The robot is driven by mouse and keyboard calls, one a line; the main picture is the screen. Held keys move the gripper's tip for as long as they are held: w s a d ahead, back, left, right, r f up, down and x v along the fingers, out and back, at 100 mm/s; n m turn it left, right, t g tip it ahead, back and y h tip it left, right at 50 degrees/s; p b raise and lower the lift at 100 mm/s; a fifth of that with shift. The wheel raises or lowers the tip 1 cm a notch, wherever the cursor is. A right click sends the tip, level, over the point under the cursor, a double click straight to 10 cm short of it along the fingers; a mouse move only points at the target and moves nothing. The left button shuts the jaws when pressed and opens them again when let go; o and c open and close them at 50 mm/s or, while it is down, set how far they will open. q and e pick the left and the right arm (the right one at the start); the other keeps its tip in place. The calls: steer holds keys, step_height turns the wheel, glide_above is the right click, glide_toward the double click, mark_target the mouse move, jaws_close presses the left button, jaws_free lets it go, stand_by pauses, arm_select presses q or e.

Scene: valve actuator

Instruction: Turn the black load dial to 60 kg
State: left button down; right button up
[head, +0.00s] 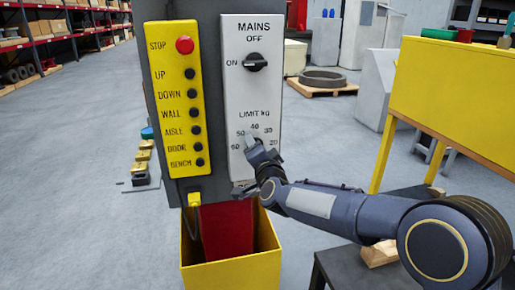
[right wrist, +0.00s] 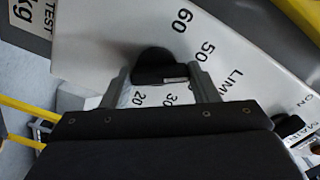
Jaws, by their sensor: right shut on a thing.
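The black load dial (right wrist: 153,66) shows in the right wrist view, on the white panel (head: 235,100) below "LIMIT kg". My right gripper (right wrist: 160,72) is shut on it, one finger on each side. A pale pointer mark on the dial points right in that view, roughly toward where 40 would be, between the printed 50 and 30; a finger hides that number. The 60 is printed above the dial there. In the head view my right gripper (head: 250,146) covers the dial, so its pointer is hidden. My left gripper is not in view.
The black MAINS knob (head: 255,62) is higher on the same panel. A yellow button box (head: 178,100) with a red STOP button (head: 184,45) is left of it. A yellow bin (head: 232,272) stands below, and a yellow bench (head: 450,85) is at the right.

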steer(key=n, duration=0.3)
steer(key=n+p, duration=0.1)
steer(key=n, duration=0.3)
steer(key=n+p, duration=0.1)
steer(key=n, duration=0.3)
steer(key=shift+a+f, duration=0.1)
steer(key=shift+f, duration=0.15)
steer(key=shift+n, duration=0.4)
steer(key=o, duration=1)
steer(key=shift+s, duration=0.15)
steer(key=v, duration=0.7)
steer(key=shift+s+r+b, duration=0.1)
steer(key=shift+s+b, duration=0.2)
steer(key=shift+b, duration=0.1)
steer(key=shift+d, duration=0.25)
